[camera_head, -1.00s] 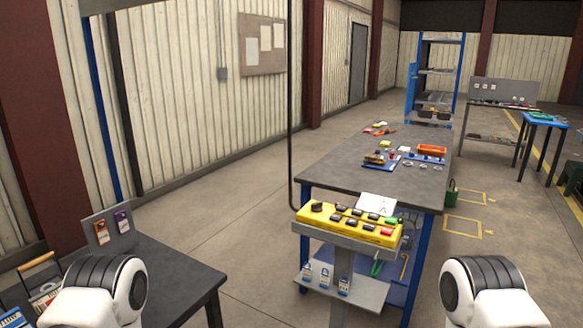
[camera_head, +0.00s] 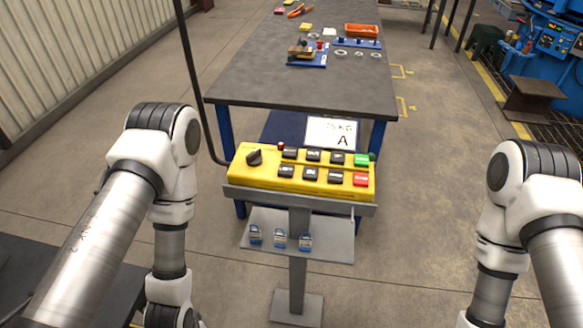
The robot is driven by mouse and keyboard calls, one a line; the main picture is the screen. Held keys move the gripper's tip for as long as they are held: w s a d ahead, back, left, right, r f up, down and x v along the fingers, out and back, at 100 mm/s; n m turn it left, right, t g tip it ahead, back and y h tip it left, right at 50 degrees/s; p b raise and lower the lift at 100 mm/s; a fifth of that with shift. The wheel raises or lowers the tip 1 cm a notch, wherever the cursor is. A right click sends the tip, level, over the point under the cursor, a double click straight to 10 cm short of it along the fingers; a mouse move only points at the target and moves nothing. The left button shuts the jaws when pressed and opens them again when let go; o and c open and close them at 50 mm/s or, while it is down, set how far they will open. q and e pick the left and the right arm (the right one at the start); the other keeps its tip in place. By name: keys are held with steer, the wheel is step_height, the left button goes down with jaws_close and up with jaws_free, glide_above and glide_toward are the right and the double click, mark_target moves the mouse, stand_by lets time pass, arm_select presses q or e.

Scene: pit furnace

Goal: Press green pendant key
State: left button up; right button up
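The yellow pendant (camera_head: 268,178) lies on a grey stand in the centre of the head view. Its green key (camera_head: 361,160) is at the far right end of the back row, just behind a red key (camera_head: 360,179). Several black keys and a black rotary knob (camera_head: 254,158) fill the rest of its top. My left arm hangs to the left of the pendant and my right arm to the right, both apart from it. Both grippers are below the frame edge, so their fingers are hidden.
The pendant stand (camera_head: 298,262) has a low shelf with several blue padlocks. A black cable rises at the pendant's left. A workbench (camera_head: 240,84) with tools and an orange tray (camera_head: 361,30) stands behind. Floor is clear to the right of the stand.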

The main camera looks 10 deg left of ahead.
steer(key=shift+s+d, duration=0.1)
steer(key=shift+s, duration=0.1)
steer(key=shift+c, duration=0.6)
steer(key=shift+s, duration=0.1)
steer(key=c, duration=0.5)
steer(key=shift+w, duration=0.2)
jaws_close()
